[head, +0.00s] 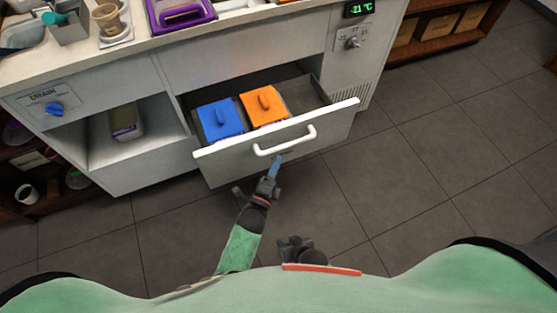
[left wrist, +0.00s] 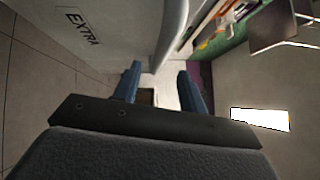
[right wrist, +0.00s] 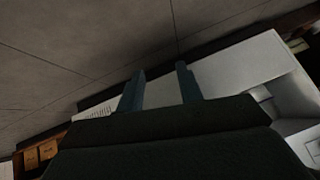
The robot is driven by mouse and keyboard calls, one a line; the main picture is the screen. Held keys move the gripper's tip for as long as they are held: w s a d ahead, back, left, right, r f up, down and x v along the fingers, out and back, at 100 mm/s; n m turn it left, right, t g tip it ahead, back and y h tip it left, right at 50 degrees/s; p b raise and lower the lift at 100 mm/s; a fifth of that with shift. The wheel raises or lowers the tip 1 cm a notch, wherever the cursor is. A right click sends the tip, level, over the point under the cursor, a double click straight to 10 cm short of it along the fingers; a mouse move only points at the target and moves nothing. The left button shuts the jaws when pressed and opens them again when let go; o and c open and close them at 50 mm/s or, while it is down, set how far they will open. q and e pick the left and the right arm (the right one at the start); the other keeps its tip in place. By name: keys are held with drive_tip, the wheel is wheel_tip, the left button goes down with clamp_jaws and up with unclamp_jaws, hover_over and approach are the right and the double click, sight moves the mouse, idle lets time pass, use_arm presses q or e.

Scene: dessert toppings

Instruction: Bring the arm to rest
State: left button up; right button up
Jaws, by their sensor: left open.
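My left gripper (head: 276,164) is just in front of the open drawer (head: 230,166), below its white handle (head: 286,143). In the left wrist view its two blue fingers (left wrist: 160,85) are spread apart with nothing held between them. The drawer front with the label EXTRA (left wrist: 82,25) fills the upper left there, and the pale handle (left wrist: 172,35) curves beyond the fingers. I cannot tell whether they touch it. My right gripper (head: 296,252) is low, close to my body. In the right wrist view its fingers (right wrist: 160,85) are apart and empty.
The drawer holds a blue-lidded container (head: 221,120) and an orange-lidded container (head: 264,106), and juts out from the counter (head: 230,50). An open shelf bay (head: 150,150) is to the left. The tiled floor (head: 440,150) on the right is clear.

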drive_tip(key=shift+w+r, duration=0.1)
drive_tip(key=shift+r, duration=0.1)
idle(0.4)
use_arm(q)
drive_tip(key=s+a+r+n+g+y+p, duration=0.2)
drive_tip(key=a+n+g+y+p, duration=0.1)
drive_tip(key=a+n, duration=0.25)
drive_tip(key=s+a+r+n+g+y+p, duration=0.25)
drive_tip(key=a+n+y, duration=0.2)
drive_tip(key=n, duration=0.25)
drive_tip(key=s+a+r+n+g+p, duration=0.3)
drive_tip(key=s+r+n+g, duration=0.1)
drive_tip(key=s, duration=0.4)
drive_tip(key=s+a+r+n+g+p, duration=0.3)
drive_tip(key=s+a+r+n+g, duration=0.1)
drive_tip(key=s, duration=0.5)
drive_tip(key=shift+s+r+n+g, duration=0.15)
drive_tip(key=shift+r+n+g, duration=0.15)
drive_tip(key=shift+n+g, duration=0.7)
use_arm(e)
drive_tip(key=s+d+r+g, duration=0.1)
drive_tip(key=d+r, duration=0.1)
drive_tip(key=r, duration=0.9)
drive_tip(key=s+d+r+g+h, duration=0.1)
drive_tip(key=d+r+g, duration=0.1)
drive_tip(key=r, duration=0.9)
drive_tip(key=s+d+r+g+h, duration=0.1)
drive_tip(key=d+r, duration=0.3)
drive_tip(key=r, duration=0.8)
